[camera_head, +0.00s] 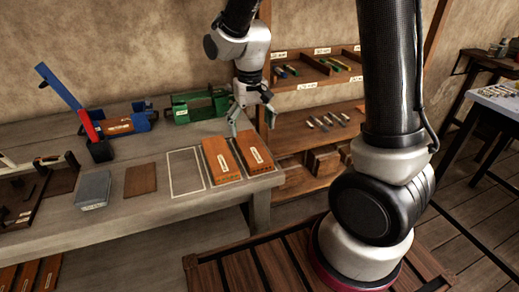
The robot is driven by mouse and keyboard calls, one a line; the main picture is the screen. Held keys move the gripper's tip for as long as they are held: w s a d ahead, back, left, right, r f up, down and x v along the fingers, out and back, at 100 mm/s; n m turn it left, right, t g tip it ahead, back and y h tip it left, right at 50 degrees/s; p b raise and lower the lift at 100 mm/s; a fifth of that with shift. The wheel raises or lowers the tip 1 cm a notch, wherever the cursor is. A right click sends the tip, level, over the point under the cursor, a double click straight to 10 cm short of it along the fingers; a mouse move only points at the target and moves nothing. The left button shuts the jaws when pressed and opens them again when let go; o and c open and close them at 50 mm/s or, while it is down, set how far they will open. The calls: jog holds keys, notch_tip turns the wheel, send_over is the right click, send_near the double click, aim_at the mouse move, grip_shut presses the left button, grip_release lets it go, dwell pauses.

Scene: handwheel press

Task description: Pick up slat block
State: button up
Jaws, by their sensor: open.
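Two orange-brown wooden blocks with pale labels lie side by side near the right end of the workbench, a left one (212,155) and a right one (246,150). The labels are too small to read, so I cannot tell which is the slat block. My gripper (251,120) points down at the far end of these blocks, with its fingers apart and nothing seen between them. One finger shows near the far end of the left block and the other is further right. I cannot tell its exact height above them.
An empty white-outlined rectangle (186,172) lies left of the blocks. Further left are a brown plate (140,180) and a grey block (94,188). A green fixture (195,106) and a blue press with a red lever (88,125) stand behind. Shelves (310,145) stand at right.

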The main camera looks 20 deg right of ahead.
aim_at(251, 146)
notch_tip(251, 146, down, 8)
jog(key=shift+s+r, duration=0.15)
dwell(0.3)
jog(key=shift+a, duration=0.1)
jog(key=c, duration=1.3)
